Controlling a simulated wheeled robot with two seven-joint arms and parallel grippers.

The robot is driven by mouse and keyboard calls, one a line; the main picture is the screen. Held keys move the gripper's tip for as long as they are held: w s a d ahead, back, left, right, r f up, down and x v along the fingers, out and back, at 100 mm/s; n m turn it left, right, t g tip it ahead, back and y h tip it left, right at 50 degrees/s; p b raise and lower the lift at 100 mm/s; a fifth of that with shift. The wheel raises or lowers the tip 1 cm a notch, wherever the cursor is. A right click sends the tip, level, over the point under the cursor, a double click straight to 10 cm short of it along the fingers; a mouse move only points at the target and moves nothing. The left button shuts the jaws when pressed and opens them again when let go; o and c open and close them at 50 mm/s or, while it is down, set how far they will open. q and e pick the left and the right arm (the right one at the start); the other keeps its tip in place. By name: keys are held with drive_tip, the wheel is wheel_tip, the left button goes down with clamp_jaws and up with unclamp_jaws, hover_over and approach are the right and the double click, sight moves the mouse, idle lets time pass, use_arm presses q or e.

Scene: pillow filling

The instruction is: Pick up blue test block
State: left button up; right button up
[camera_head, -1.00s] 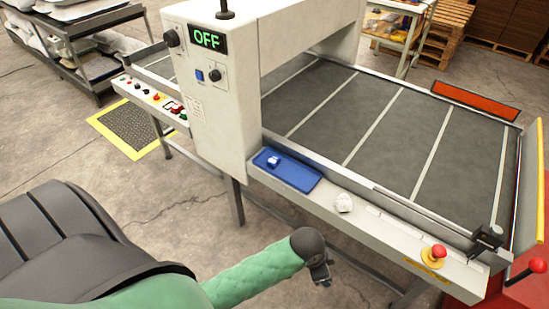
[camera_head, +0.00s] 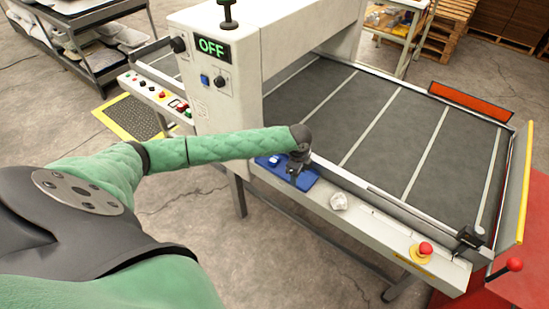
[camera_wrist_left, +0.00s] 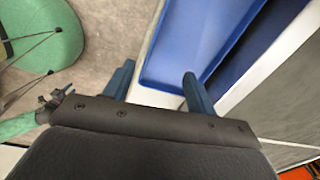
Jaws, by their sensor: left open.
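A blue tray (camera_head: 308,180) lies on the machine's front ledge. A small blue-and-white item (camera_head: 274,161), perhaps the blue test block, is at the tray's left end; its details are too small to tell. My left gripper (camera_head: 296,172) is over the tray, to the right of that item and apart from it. In the left wrist view, the left gripper (camera_wrist_left: 160,86) has its two fingers apart with nothing between them, beside the tray's rim (camera_wrist_left: 155,45). The block does not show in that view. My right gripper is not in view.
A white crumpled lump (camera_head: 338,201) sits on the ledge right of the tray. A red emergency button (camera_head: 425,249) is farther right. The machine housing (camera_head: 225,95) with an OFF display rises behind my left forearm. The grey machine bed (camera_head: 390,120) is clear.

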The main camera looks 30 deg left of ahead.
use_arm(q)
wheel_tip(320, 180, up, 4)
drive_tip(key=r+p, duration=0.1)
drive_tip(key=p, duration=0.1)
hover_over(274, 159)
drive_tip(key=shift+w+d+f+m+g, duration=0.1)
drive_tip(key=shift+d+f+m+g, duration=0.15)
drive_tip(key=shift+d+m+g, duration=0.15)
drive_tip(key=shift+a+f, duration=0.15)
drive_tip(key=shift+f, duration=0.05)
wheel_tip(274, 159, down, 2)
drive_tip(key=shift+f+p, duration=0.1)
drive_tip(key=shift+p, duration=0.25)
drive_tip(key=f+p, duration=0.3)
drive_tip(key=f, duration=0.1)
drive_tip(key=shift+a+f, duration=0.15)
drive_tip(key=shift+a, duration=0.05)
drive_tip(key=shift+a+f, duration=0.1)
drive_tip(key=shift+f, duration=0.35)
drive_tip(key=c, duration=0.8)
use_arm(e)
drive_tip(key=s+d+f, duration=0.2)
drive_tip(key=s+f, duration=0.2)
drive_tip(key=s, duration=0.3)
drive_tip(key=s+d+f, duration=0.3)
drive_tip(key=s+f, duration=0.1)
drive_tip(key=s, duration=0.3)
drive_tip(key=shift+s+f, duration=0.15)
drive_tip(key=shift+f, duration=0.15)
